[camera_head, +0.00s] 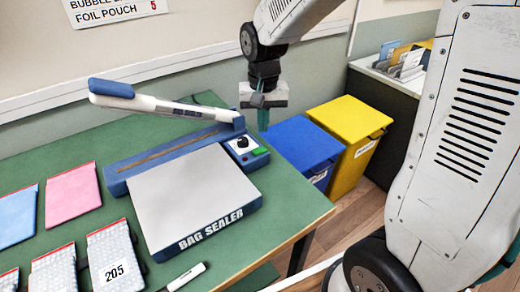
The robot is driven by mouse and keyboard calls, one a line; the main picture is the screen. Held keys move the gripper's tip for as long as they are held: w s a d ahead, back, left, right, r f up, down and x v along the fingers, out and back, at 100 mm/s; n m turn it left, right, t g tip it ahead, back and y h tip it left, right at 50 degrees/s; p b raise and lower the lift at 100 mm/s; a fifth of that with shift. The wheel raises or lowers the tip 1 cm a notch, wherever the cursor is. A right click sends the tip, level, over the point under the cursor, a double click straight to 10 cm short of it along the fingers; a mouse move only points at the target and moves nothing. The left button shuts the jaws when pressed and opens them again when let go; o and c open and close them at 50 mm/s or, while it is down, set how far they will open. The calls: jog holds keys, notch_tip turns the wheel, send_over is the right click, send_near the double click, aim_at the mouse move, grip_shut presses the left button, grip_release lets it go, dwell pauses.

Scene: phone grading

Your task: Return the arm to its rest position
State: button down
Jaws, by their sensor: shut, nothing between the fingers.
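My gripper (263,117) hangs from my arm, pointing down, past the right end of the green table and in front of the blue bin. Its teal fingers are shut with nothing between them. My arm comes in from the upper right and bends down to the gripper. A bag sealer (190,195) with a grey plate stands on the table to the left of my gripper. Its long handle (160,104) is raised at a slant.
The green table (295,210) also bears blue and pink pouches (72,196), bubble bags (112,255), one marked 205, and a marker (186,277). A blue bin (300,143) and a yellow bin (352,118) stand right of the table. Behind is a black cabinet (383,98) with files.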

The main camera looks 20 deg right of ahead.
jog(key=shift+r, duration=0.35)
jog(key=shift+s, duration=0.1)
jog(key=s+d+r+n, duration=0.1)
jog(key=s+r, duration=0.2)
jog(key=s, duration=0.5)
jog(key=s+d+r+n+t, duration=0.1)
jog(key=s+r, duration=0.2)
jog(key=s, duration=0.5)
jog(key=s+d+r+n, duration=0.1)
jog(key=s+r, duration=0.2)
jog(key=s, duration=0.5)
jog(key=shift+d+r+n, duration=0.15)
jog(key=shift+r+n, duration=0.05)
jog(key=shift+n, duration=0.2)
jog(key=shift+s, duration=0.1)
